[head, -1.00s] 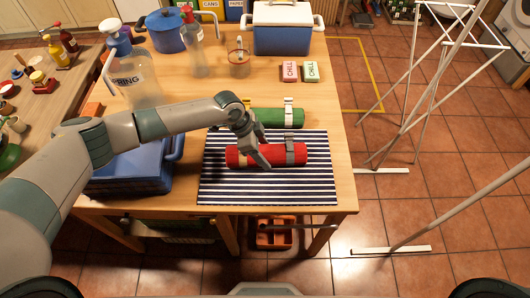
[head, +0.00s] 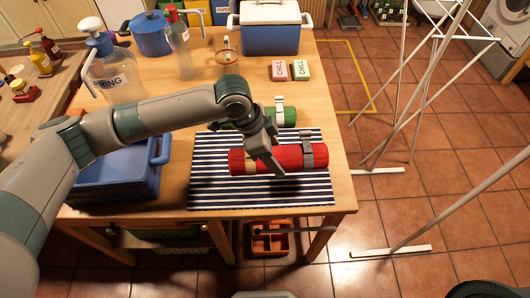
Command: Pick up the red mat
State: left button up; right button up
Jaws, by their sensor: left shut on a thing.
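The red mat (head: 292,158) is a rolled red cylinder with a grey strap near its right end. It shows in the head view over the striped cloth (head: 225,190), lying roughly level and seeming raised a little above it. My left gripper (head: 262,158) comes down from above and is shut on the roll left of its middle. The fingers hide part of the roll. My right gripper is not in view.
A green roll (head: 285,117) with a strap lies just behind, partly hidden by my gripper. A blue crate (head: 115,180) stands left, under my arm. Two small boxes, pink (head: 279,71) and green (head: 301,70), and a blue-white cooler (head: 270,35) stand farther back.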

pick_arm(q)
jog(key=shift+s+d+r, duration=0.65)
jog(key=shift+s+r, duration=0.1)
jog(key=shift+s, duration=0.2)
